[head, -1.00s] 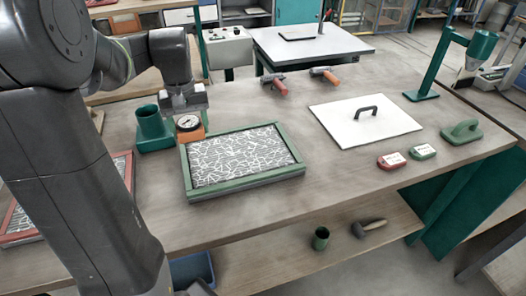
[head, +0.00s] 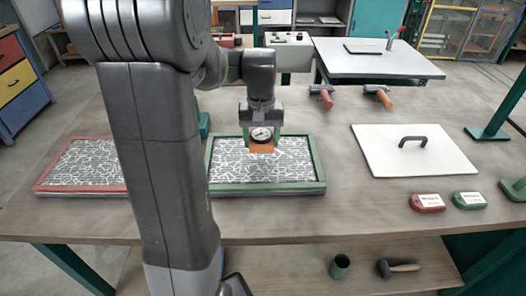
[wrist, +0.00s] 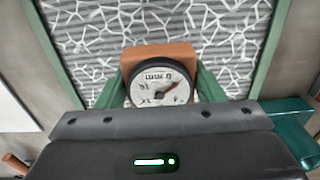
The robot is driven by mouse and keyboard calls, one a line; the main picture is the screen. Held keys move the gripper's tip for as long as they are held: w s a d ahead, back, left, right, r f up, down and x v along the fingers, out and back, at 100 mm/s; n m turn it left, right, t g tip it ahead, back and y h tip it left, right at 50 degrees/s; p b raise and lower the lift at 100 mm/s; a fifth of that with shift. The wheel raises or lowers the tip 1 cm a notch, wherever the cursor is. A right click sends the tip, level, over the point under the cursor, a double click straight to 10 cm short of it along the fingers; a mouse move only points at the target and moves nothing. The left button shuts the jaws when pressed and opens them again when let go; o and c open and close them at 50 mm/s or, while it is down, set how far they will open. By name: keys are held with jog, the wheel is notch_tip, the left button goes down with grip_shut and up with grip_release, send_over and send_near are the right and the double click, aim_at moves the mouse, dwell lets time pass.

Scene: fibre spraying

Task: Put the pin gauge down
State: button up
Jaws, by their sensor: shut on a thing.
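The pin gauge is an orange block with a round white dial (head: 261,135). My gripper (head: 261,122) is shut on it, and it hangs upright below the jaws over the back part of the green-framed tray (head: 318,165). In the wrist view the gauge (wrist: 160,55) sits between the green fingers, dial towards the camera, with the tray's white fibre pattern behind it. I cannot tell whether its underside touches the fibre. The green holder (head: 204,122) is mostly hidden behind my arm.
A red-framed fibre tray (head: 80,189) lies left, partly behind my arm. A white board with a dark handle (head: 440,160) lies right. Red (head: 428,203) and green (head: 469,200) blocks lie front right. Bare bench lies between tray and board.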

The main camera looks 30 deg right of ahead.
aim_at(262, 134)
jog(key=shift+f, duration=2.05)
jog(key=shift+f, duration=0.1)
jog(key=o, duration=1.2)
notch_tip(262, 134, up, 12)
jog(key=shift+r, duration=0.1)
